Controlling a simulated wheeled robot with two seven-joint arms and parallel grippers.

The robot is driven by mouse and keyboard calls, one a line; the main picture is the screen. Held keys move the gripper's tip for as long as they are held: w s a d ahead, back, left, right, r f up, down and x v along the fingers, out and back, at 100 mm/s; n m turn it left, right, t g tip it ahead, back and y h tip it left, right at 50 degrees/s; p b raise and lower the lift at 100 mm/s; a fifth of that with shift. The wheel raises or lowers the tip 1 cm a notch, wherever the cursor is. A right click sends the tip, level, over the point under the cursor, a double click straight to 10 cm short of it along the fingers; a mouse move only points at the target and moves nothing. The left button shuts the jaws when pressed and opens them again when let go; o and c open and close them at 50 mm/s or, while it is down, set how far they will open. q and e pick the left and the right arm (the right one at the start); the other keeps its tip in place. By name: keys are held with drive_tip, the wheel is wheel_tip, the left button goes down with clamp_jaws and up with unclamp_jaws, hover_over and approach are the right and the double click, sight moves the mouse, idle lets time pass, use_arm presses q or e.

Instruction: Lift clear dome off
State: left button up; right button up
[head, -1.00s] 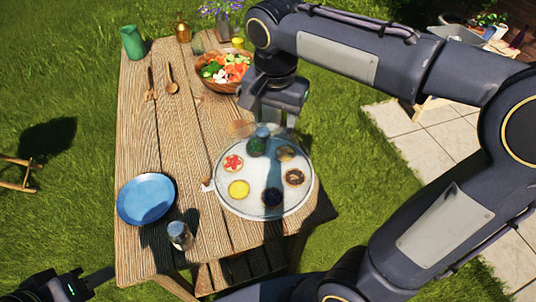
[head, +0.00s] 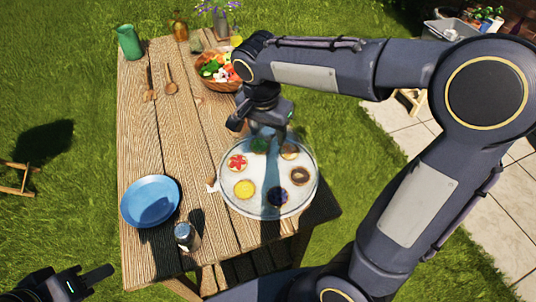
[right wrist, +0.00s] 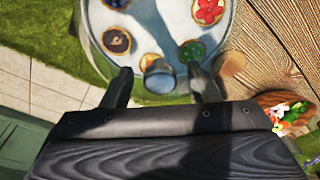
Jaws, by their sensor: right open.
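The clear dome (head: 303,165) covers a round pale tray (head: 240,207) of several small tarts at the table's right edge. It also shows in the right wrist view (right wrist: 100,45). A bluish-grey knob (right wrist: 160,77) shows on the dome there. My right gripper (head: 263,135) is open above the dome's far part. In the right wrist view, its fingers (right wrist: 162,84) stand apart on either side of the knob, with visible gaps; contact cannot be seen. My left gripper (head: 85,280) is at the bottom left, away from the dome; its opening is unclear.
A blue plate (head: 150,203) and a glass shaker (head: 187,236) stand left of the tray. A salad bowl (head: 207,82) is behind my right gripper. The wooden table's (head: 150,130) middle is mostly clear.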

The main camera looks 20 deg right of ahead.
clamp_jaws()
drive_tip(key=shift+r, duration=0.2)
idle(0.4)
drive_tip(key=shift+r, duration=0.55)
drive_tip(key=s+d+r+b, duration=0.1)
drive_tip(key=s+d+r, duration=0.5)
drive_tip(key=s+r, duration=0.5)
drive_tip(key=shift+s+r, duration=0.3)
drive_tip(key=shift+s, duration=0.5)
drive_tip(key=shift+d, duration=0.1)
